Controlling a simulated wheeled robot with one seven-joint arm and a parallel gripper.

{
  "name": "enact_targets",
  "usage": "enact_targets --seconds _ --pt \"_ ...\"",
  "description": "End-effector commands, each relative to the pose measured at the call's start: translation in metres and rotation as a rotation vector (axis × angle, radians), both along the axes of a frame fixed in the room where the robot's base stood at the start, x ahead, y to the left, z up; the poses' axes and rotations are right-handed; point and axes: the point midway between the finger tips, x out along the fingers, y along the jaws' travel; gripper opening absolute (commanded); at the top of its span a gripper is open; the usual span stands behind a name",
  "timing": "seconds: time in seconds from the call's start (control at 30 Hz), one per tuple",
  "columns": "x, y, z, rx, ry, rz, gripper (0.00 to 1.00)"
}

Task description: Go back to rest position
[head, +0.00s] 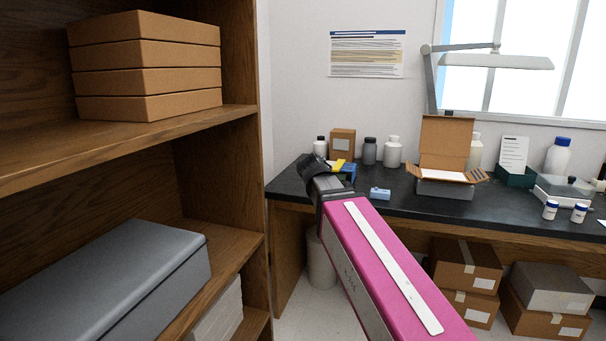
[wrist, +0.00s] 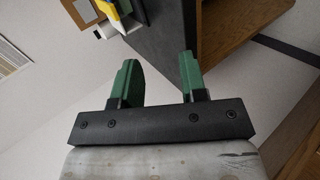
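My gripper (wrist: 159,62) shows in the wrist view with its two green fingers well apart and nothing between them. In the head view my pink arm reaches forward from the lower right, and its dark wrist end is in front of the left end of the bench. The fingers cannot be made out there. No object is held.
A black-topped bench (head: 405,207) runs along the back wall, with bottles, an open carton (head: 445,145), a small light-blue box (head: 380,193) and a lamp (head: 495,62). A wooden shelf unit (head: 225,150) with boxes stands close on the left. Cartons (head: 465,262) sit below the bench.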

Motion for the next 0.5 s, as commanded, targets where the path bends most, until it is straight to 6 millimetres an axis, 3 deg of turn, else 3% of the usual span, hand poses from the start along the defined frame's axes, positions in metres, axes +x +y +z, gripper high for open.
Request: enact_targets --seconds 0.27,0.5 --pt "-0.007 -0.015 -0.039 0.088 0.059 -0.074 0.39" --pt "-0.02 -0.036 -0.092 0.209 0.141 -0.188 0.39"
